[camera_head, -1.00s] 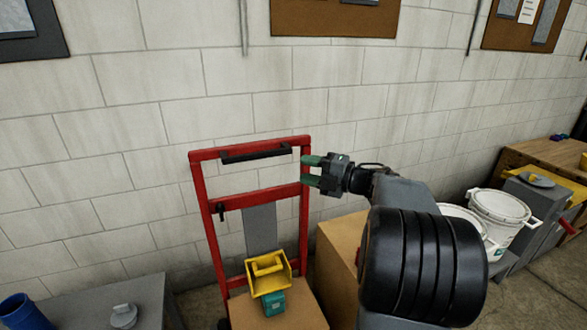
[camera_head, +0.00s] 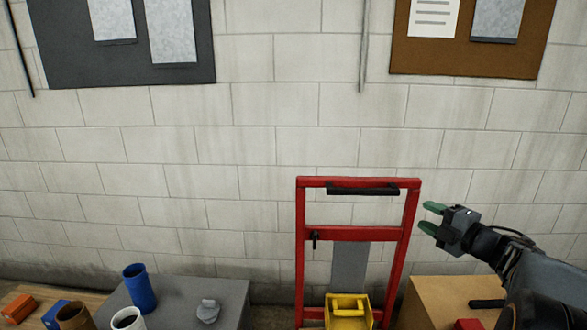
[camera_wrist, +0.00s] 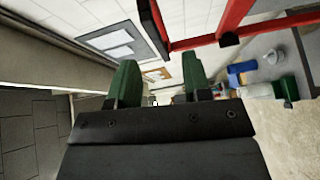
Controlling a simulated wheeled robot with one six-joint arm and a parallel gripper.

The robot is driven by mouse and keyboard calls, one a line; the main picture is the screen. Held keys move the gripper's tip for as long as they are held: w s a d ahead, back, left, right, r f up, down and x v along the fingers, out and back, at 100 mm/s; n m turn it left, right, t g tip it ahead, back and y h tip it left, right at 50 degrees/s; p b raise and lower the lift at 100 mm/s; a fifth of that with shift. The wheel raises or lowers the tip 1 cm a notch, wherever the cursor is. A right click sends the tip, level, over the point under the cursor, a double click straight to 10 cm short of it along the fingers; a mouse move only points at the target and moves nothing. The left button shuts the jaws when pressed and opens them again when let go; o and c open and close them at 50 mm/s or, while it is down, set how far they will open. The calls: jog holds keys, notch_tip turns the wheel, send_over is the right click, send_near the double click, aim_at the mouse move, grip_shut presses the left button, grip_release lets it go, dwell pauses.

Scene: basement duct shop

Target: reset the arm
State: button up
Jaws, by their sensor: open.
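My gripper (camera_head: 431,218) is at the right in the head view, with green fingertips pointing left. It is open and holds nothing, just right of the upper frame of a red hand truck (camera_head: 362,234). In the wrist view my gripper (camera_wrist: 157,85) shows two green fingers spread apart with nothing between them. The red frame of the hand truck also shows at the top of the wrist view (camera_wrist: 203,41).
A yellow bin (camera_head: 349,310) sits low on the hand truck. A cardboard box (camera_head: 433,302) stands right of it, under my arm. A grey table (camera_head: 178,291) at lower left bears a blue cylinder (camera_head: 139,287). The block wall (camera_head: 270,140) behind has boards (camera_head: 70,60).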

jog(key=d+f+m+h, duration=0.4)
jog(key=d+m+h, duration=0.5)
jog(key=m+h, duration=0.3)
jog(key=s+a+f+m+g+h+p, duration=0.25)
jog(key=s+f+m+g, duration=0.25)
jog(key=s+m+g, duration=0.3)
jog(key=s+a+m+g+y+p, duration=0.1)
jog(key=s+a, duration=0.4)
jog(key=a, duration=0.8)
jog(key=s+a+m+g+y+p, duration=0.1)
jog(key=s+a+y, duration=0.4)
jog(key=a, duration=0.7)
jog(key=shift+s+a+f+g+y+p, duration=0.3)
jog(key=shift+s+a+g+y+p, duration=0.15)
jog(key=shift+g+p, duration=0.55)
jog(key=shift+d, duration=0.1)
